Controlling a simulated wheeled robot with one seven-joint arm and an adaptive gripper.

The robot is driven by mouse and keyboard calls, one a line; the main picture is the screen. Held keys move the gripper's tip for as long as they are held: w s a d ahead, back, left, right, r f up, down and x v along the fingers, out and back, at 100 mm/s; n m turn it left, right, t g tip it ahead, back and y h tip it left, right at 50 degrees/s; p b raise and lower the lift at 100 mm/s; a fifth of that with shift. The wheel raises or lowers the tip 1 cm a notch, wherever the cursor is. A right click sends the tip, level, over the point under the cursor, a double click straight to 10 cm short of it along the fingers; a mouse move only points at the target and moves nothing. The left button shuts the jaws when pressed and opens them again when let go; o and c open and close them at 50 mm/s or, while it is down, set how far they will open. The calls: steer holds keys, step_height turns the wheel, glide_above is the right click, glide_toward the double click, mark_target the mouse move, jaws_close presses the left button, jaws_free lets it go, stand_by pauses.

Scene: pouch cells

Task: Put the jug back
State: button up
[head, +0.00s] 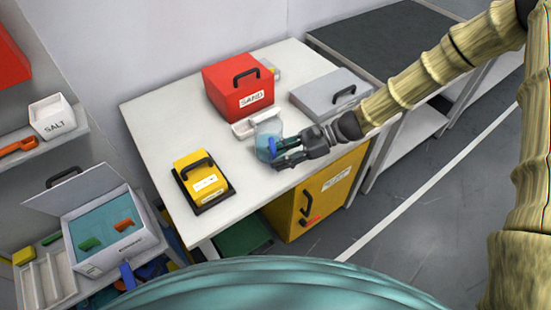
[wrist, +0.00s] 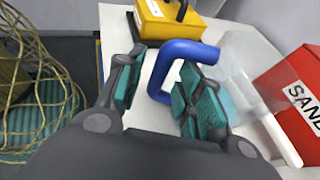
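The jug (head: 268,128) is clear with a blue handle and stands on the white table, in front of the red box. In the wrist view its clear body (wrist: 240,75) is at the right. Its blue handle (wrist: 182,48) reaches between the fingers of my gripper (wrist: 160,85). The fingers are apart, with a gap visible between the left finger and the handle. In the head view my gripper (head: 283,153) is at the jug's handle side, and its fingers partly hide the handle.
A red SAND box (head: 228,85), a white tray (head: 243,130), a grey case (head: 318,97) and a yellow case (head: 203,182) stand on the table. An open white box (head: 110,258) and a shelf with a SALT bin (head: 50,112) are left. The front table area is clear.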

steer(key=b+v, duration=0.2)
steer(key=v, duration=0.7)
steer(key=shift+s+d, duration=0.1)
